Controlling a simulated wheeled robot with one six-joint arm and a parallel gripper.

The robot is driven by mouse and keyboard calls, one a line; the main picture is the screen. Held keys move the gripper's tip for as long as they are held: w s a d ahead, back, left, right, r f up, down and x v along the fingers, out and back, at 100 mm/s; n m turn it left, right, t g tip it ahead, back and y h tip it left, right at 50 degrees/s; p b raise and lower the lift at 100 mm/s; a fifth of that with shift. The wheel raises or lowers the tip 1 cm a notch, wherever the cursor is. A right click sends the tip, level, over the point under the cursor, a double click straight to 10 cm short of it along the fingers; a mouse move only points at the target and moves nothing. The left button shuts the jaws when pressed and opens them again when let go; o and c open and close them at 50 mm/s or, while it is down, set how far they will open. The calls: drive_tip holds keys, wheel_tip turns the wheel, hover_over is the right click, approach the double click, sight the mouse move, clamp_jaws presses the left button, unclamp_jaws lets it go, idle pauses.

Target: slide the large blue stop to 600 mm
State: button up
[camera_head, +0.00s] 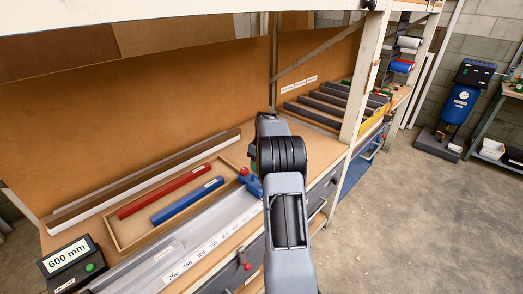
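The large blue stop (252,184) sits at the far visible end of a pale rail (197,228), close to the left of my arm, which partly hides it. A printed scale (210,246) runs along the rail's front edge, with marks from 200 upward to the right. My arm covers the farther part of the scale, so the 600 mark does not show. A display box (67,258) at the front left reads "600 mm". My gripper's fingers do not show; my arm links stand in the middle of the view.
A wooden tray (121,242) behind the rail holds a red bar (165,194) and a blue bar (187,201). A red-tipped handle (243,259) sticks out at the bench front. A rack of dark bars (335,111) and an upright post (362,80) stand to the right. The right floor is mostly clear.

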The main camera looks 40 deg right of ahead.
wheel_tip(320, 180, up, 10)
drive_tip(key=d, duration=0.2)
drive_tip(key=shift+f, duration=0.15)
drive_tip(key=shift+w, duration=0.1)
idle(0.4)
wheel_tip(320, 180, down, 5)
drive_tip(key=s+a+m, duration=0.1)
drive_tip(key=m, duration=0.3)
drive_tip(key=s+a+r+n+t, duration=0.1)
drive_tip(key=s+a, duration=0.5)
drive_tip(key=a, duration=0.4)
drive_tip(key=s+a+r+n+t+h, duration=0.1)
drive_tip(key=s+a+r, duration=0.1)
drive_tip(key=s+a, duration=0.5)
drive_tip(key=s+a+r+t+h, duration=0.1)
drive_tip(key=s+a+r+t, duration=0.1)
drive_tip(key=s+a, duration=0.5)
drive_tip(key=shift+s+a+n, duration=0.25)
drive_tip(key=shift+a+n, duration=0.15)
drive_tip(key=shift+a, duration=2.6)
